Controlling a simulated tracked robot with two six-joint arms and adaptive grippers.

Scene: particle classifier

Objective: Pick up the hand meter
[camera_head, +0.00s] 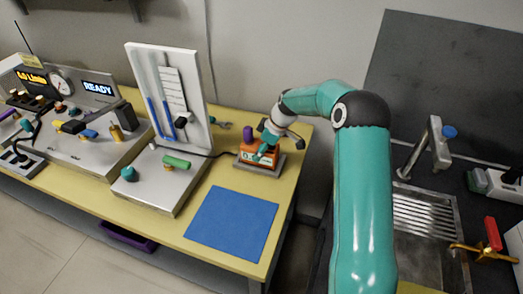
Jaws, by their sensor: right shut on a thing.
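The orange hand meter (250,155) is at the right end of the yellow bench, at its grey stand (282,168). My right arm comes in from the lower right, and my right gripper (265,150) reaches down over the meter. The gripper is shut on the meter and partly covers it. The meter is at or very close to the stand; I cannot tell whether it is lifted. My left gripper is not in view.
A purple knob (248,132) stands beside the meter. A blue mat (232,222) lies clear in front. A tall white panel (182,85) with blue tubes and a READY console (98,87) stand to the left. A sink (430,220) with a tap is at right.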

